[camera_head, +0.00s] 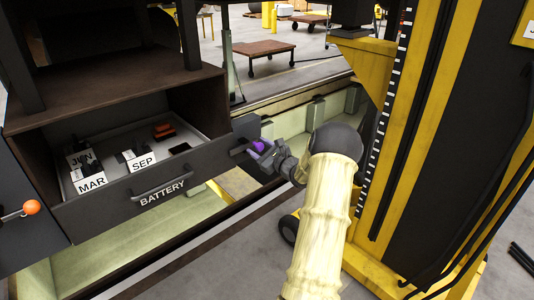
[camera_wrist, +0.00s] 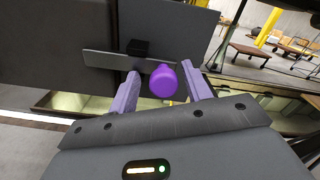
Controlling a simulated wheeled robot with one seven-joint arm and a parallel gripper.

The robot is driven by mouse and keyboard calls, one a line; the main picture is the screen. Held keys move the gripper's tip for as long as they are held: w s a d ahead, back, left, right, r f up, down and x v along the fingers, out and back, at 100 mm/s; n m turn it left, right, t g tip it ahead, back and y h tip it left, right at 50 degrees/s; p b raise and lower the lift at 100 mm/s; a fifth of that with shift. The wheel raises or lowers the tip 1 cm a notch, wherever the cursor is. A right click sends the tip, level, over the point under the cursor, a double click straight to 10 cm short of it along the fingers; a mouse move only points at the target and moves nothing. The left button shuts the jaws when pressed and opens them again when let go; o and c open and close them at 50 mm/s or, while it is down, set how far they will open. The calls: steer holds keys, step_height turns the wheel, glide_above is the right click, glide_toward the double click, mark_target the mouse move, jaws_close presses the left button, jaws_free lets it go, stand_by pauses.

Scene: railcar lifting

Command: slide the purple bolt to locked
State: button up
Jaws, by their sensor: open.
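The purple bolt's knob (camera_wrist: 163,81) shows large and round in the wrist view, in front of a grey plate with a black block (camera_wrist: 139,48) on it. In the head view the purple bolt (camera_head: 258,146) is small, at the right end of the drawer marked BATTERY. My gripper (camera_wrist: 163,92) is open, with one purple-grey finger on each side of the knob. I cannot tell whether either finger touches it. In the head view my gripper (camera_head: 262,155) reaches the bolt from the right and partly covers it. The bolt's position along its plate is unclear.
The open BATTERY drawer (camera_head: 150,194) holds cards marked JUN, MAR and SEP, and a red-orange item (camera_head: 164,131). An orange knob (camera_head: 32,207) is at the far left. A yellow and black lift column (camera_head: 405,130) stands close to my arm's right. A cart (camera_head: 264,48) is behind.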

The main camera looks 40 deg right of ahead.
steer(key=s+b, duration=0.4)
steer(key=s, duration=1.3)
steer(key=shift+s+b, duration=0.15)
steer(key=shift+b, duration=0.2)
steer(key=w+a+f+n+g+y, duration=0.1)
steer(key=a+f+n+g+y, duration=0.3)
steer(key=a, duration=0.8)
steer(key=w+a+f+n+g+y, duration=0.15)
steer(key=a+n+g+y, duration=0.45)
steer(key=a, duration=0.6)
steer(key=s+a+n+g+h, duration=0.2)
steer(key=s+a+n+h, duration=0.3)
steer(key=n, duration=0.5)
steer(key=s+a+f+n+g+h+p, duration=0.1)
steer(key=s+a+n+g+h, duration=0.2)
steer(key=a+n, duration=0.7)
steer(key=s+n+h, duration=0.1)
steer(key=s+h, duration=0.1)
steer(key=shift+s+a+n, duration=0.2)
steer(key=shift+s+n, duration=0.1)
steer(key=shift+s, duration=0.1)
